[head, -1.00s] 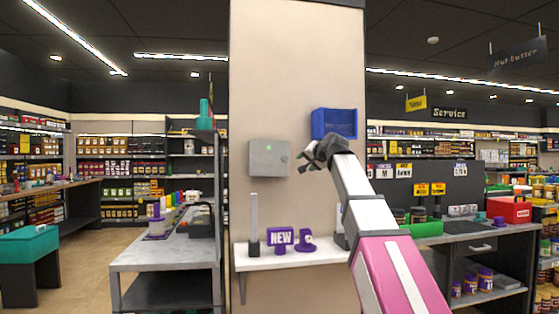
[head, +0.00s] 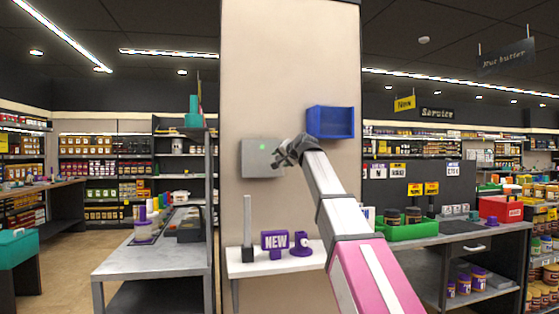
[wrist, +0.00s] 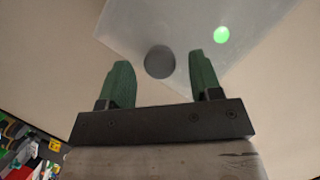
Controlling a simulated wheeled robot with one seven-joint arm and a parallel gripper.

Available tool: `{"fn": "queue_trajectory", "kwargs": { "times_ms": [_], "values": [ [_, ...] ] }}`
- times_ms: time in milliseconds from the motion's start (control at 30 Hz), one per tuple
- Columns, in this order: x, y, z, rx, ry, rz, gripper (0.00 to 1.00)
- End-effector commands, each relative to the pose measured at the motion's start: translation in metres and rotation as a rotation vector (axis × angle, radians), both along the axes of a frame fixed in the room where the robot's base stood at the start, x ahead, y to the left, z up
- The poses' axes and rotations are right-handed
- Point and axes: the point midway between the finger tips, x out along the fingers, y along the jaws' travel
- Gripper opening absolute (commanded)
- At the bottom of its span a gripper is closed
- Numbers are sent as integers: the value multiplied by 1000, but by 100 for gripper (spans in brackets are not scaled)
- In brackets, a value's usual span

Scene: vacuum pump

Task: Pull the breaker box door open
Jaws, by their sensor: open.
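The breaker box (head: 259,158) is a grey metal box with a green light, mounted on the beige pillar. Its door looks shut. My gripper (head: 279,156) is at the right side of the box in the head view and covers the area of the knob. In the wrist view my gripper (wrist: 162,78) is open, with two green fingers apart. A dark round knob (wrist: 159,62) on the box front (wrist: 190,35) shows between and just beyond the fingertips. I cannot tell whether the fingers touch it.
A blue open bin (head: 331,121) is on the pillar, above and right of the box. Below, a white shelf (head: 277,265) holds a purple NEW sign (head: 275,240), a purple item and a grey upright piece (head: 247,221). A grey table (head: 150,258) stands at left.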

Motion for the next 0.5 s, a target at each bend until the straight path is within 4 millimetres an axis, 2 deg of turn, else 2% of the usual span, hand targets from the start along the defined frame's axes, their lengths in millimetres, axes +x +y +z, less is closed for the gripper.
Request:
{"fn": "queue_trajectory", "kwargs": {
  "times_ms": [167,500],
  "values": [
    [13,8,-4,0,0,0,58],
    [15,10,-5,0,0,0,58]
  ]
}}
